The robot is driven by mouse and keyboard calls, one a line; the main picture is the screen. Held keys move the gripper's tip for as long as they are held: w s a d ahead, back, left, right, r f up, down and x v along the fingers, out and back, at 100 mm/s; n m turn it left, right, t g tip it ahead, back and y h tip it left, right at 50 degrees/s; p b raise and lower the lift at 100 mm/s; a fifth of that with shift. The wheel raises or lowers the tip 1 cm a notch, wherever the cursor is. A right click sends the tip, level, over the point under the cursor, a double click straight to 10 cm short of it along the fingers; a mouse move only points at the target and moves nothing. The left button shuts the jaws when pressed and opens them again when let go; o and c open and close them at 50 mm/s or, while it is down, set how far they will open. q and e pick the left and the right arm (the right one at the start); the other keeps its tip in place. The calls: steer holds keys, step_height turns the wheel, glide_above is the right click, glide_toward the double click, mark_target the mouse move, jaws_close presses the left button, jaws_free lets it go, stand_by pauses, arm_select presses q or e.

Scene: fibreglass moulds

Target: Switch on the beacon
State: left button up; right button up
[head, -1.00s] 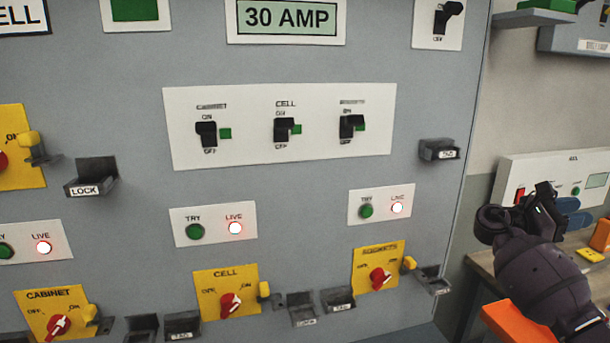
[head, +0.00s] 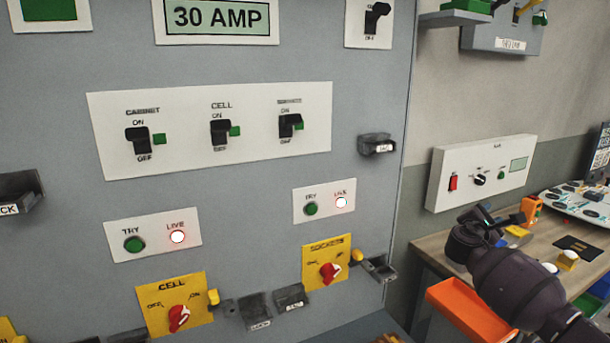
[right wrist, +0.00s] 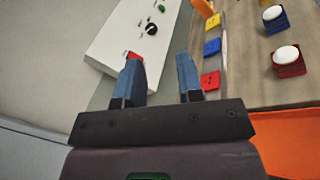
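No thing labelled as a beacon can be made out. A white control box (head: 460,195) on the wall at right has a red rocker (head: 453,183), a black knob (head: 479,179), a green button (head: 501,175) and a small display; its label is too small to read. My right gripper (head: 482,222) is just below this box in the head view. In the right wrist view its two blue fingers (right wrist: 160,80) are apart, with nothing between them. The red rocker (right wrist: 134,56) shows just beyond the left fingertip, and the knob (right wrist: 151,29) lies farther off. My left gripper is out of view.
A grey panel (head: 55,120) with lever switches, lit LIVE lamps and yellow rotary switches (head: 175,305) fills the left. Below the box a bench (head: 432,250) carries coloured blocks and a white board. An orange bin (head: 470,310) hangs at its front, close to my right arm.

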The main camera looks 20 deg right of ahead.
steer(key=w+a+f+m+t+y, duration=0.2)
steer(key=w+a+m+t+y, duration=0.5)
steer(key=w+a+t+y, duration=0.5)
steer(key=s+a+f+g+y, duration=0.1)
steer(key=s+a+f+g, duration=0.1)
steer(key=s+a+f, duration=0.45)
steer(key=s+a+f+m+g+y, duration=0.1)
steer(key=s+a+f+y, duration=0.15)
steer(key=f, duration=0.65)
steer(key=s+a+f+g+y, duration=0.1)
steer(key=s+a+f+g, duration=0.1)
steer(key=s+a+f, duration=0.4)
arm_select(q)
steer(key=b+x, duration=0.1)
steer(key=b, duration=0.2)
steer(key=shift+w+f, duration=0.2)
steer(key=shift+f, duration=0.15)
arm_select(e)
steer(key=s+a+f+m, duration=0.2)
steer(key=s+a+f, duration=0.4)
steer(key=s+a, duration=0.2)
steer(key=s+a+f+m+g+y, duration=0.1)
steer(key=s+a+f+m, duration=0.1)
steer(key=s+a+f, duration=0.3)
steer(key=s+a, duration=0.3)
steer(key=s, duration=0.3)
steer(key=shift+a+f+m+g, duration=0.2)
steer(key=shift+f+m+g, duration=0.1)
steer(key=shift+f+m, duration=0.1)
steer(key=shift+w, duration=0.1)
